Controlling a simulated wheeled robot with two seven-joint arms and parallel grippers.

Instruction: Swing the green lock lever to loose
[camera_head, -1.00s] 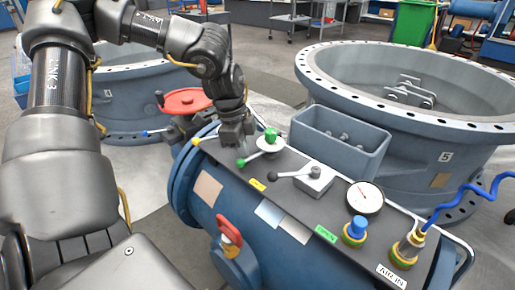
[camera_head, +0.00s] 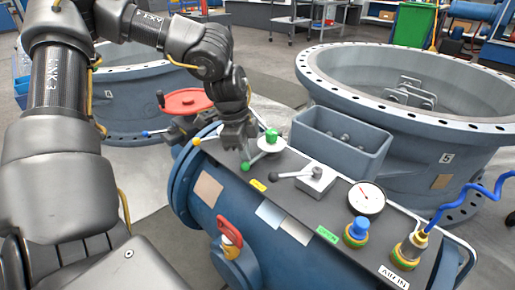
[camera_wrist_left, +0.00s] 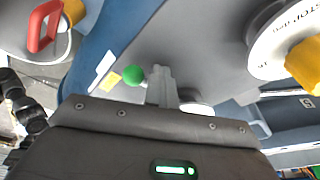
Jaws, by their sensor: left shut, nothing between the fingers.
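The green lock lever (camera_head: 259,155) is on the dark top plate of the blue valve body, with a green ball at its free end and a green-capped pivot (camera_head: 271,137). Its ball points toward the front left, near the yellow label (camera_head: 258,185). My left gripper (camera_head: 242,148) is shut and empty, pointing down just behind the ball. In the left wrist view the fingers (camera_wrist_left: 162,85) are beside the green ball (camera_wrist_left: 133,75), close to the lever arm; whether they touch is unclear. My right gripper is not in view.
A grey lever with a black knob (camera_head: 275,176), a gauge (camera_head: 366,197) and a blue knob (camera_head: 357,230) sit along the same plate. A grey bin (camera_head: 340,145) stands behind it. A red handwheel (camera_head: 186,101) is at the left, a red handle (camera_head: 229,231) in front.

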